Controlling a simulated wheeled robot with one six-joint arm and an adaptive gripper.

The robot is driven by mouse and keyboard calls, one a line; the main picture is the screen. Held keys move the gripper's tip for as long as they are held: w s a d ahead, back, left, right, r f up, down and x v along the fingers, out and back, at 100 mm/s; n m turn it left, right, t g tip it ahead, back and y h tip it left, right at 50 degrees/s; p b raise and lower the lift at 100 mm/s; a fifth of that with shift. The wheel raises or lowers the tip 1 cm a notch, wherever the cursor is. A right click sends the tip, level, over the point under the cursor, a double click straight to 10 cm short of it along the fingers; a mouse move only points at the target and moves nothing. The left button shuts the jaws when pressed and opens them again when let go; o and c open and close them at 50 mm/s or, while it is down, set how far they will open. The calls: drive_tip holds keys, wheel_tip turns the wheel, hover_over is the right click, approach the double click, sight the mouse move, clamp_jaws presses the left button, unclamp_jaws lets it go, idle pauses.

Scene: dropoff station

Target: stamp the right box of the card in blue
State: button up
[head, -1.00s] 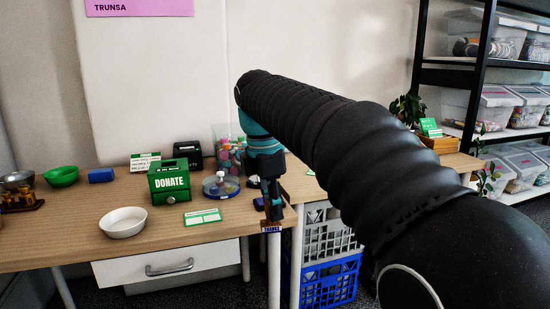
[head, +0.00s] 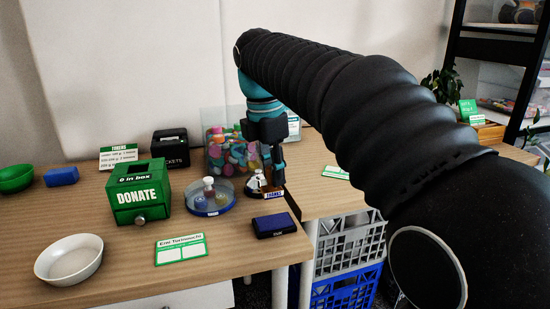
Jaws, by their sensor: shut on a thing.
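The white card (head: 181,243) with green bands and a printed name lies flat on the table, left of the ink pad. Its lower boxes are too small to read, and I see no clear blue mark. The dark blue ink pad (head: 275,225) lies near the table's right front corner. My gripper (head: 279,181) is pointing down behind the pad, shut on a small stamp with a "THANKS" label (head: 274,194). The stamp is small and partly hidden by the fingers; I cannot tell its height above the table. A round blue-rimmed tray (head: 222,207) holds small stamp-like pieces.
A green DONATE box (head: 135,193), a white bowl (head: 69,262), a blue block (head: 61,176) and a tub of coloured pieces (head: 226,132) stand around. A small black-and-white object (head: 257,182) sits beside my gripper. Bare table surrounds the card.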

sight(275, 189)
drive_tip(key=shift+d+f, duration=0.15)
drive_tip(key=shift+f, duration=1.5)
drive_tip(key=shift+f+b, duration=0.9)
drive_tip(key=shift+f, duration=0.4)
drive_tip(key=shift+f, duration=0.5)
drive_tip(key=shift+f, duration=0.15)
idle(0.7)
drive_tip(key=shift+r+p, duration=1)
drive_tip(key=shift+r, duration=2.6)
